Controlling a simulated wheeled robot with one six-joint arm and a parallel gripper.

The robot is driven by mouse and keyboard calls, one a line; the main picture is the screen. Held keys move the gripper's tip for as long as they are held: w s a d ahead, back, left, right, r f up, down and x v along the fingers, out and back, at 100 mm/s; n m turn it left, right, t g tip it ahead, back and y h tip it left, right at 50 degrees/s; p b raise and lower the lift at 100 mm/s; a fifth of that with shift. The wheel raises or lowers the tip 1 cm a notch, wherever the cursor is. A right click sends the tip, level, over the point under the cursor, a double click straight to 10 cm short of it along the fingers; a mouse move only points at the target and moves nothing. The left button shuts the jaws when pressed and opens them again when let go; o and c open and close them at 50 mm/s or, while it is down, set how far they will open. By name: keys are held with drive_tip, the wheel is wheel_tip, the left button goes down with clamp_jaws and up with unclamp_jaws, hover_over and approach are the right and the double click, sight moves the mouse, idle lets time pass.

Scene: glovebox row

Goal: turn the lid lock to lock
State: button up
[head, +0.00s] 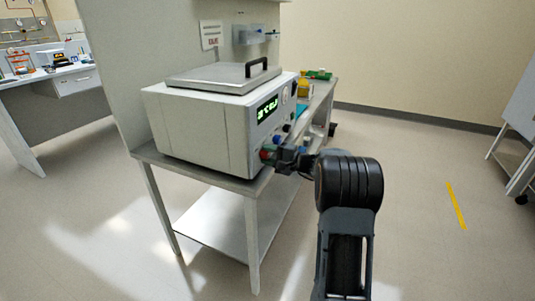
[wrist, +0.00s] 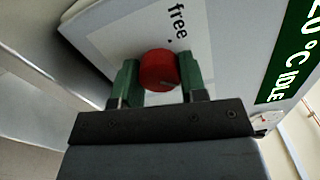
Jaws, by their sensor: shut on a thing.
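A red round knob (wrist: 158,70), the lid lock, sits on the front panel of a white benchtop machine (head: 203,128). The word "free" is printed beside it in the wrist view. My gripper (wrist: 158,80) has its green-padded fingers on both sides of the knob, shut on it. In the head view my gripper (head: 270,154) is at the lower front of the machine, and the knob is mostly hidden there. The grey lid (head: 215,77) with a black handle lies flat on top of the machine. A green display (wrist: 293,50) reads "IDLE".
The machine stands on a grey table (head: 165,162) with a lower shelf. Yellow and green items (head: 305,88) lie farther back along it. A partition wall stands behind. The floor to the right is clear, with a yellow strip (head: 455,205).

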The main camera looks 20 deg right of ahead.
drive_tip(key=shift+f+m, duration=0.1)
drive_tip(key=shift+m, duration=0.4)
drive_tip(key=o, duration=0.9)
drive_tip(key=shift+o, duration=0.2)
drive_tip(key=p+v, duration=0.1)
drive_tip(key=v, duration=1.3)
drive_tip(key=shift+w, duration=0.15)
